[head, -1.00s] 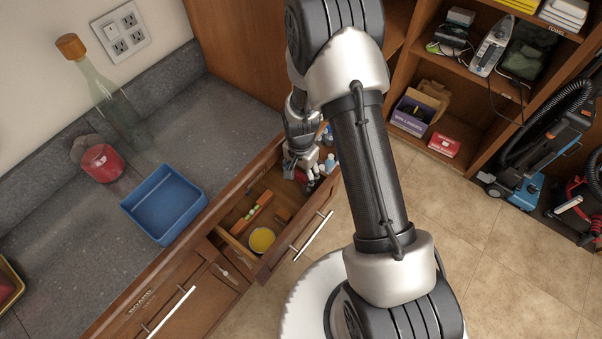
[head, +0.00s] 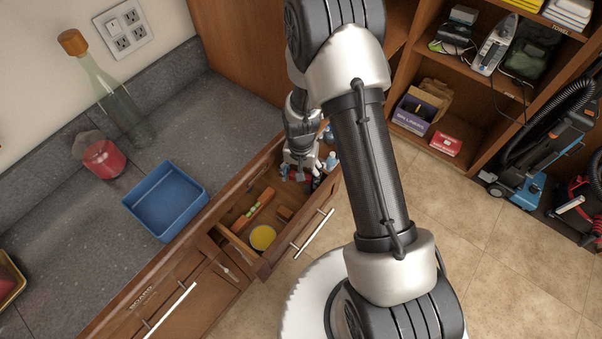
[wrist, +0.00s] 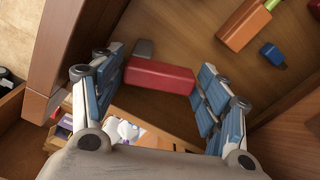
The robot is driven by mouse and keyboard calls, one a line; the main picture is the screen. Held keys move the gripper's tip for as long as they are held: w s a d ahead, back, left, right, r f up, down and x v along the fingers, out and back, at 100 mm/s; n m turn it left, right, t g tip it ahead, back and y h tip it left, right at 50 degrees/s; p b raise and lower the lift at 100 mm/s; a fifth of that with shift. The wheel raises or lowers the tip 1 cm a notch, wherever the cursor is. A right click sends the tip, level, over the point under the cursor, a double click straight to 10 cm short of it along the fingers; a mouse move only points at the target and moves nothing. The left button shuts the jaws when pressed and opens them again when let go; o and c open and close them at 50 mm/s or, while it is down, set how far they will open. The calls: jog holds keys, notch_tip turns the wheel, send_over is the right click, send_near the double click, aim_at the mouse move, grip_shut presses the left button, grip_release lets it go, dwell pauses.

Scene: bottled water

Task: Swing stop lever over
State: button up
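My gripper (head: 300,170) is inside the open drawer (head: 232,238), toward its far end. In the wrist view my gripper (wrist: 161,66) is open, its blue-padded fingers spread wide. A red block (wrist: 162,77) lies between and beyond the fingers, with a small grey piece (wrist: 143,48) beside its left end. I cannot tell whether the fingers touch the red block. I cannot clearly identify a stop lever. A small light metal piece (head: 224,269) shows on the cabinet front left of the drawer.
The drawer also holds an orange-brown block (wrist: 243,24), a small blue piece (wrist: 272,54) and a yellow round dish (head: 262,238). Wooden drawer walls stand close to my gripper. A blue tray (head: 165,231), a red jar (head: 104,160) and a glass bottle (head: 112,108) stand on the counter.

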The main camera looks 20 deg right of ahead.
notch_tip(320, 180, up, 12)
dwell(0.6)
jog(key=shift+c, duration=0.2)
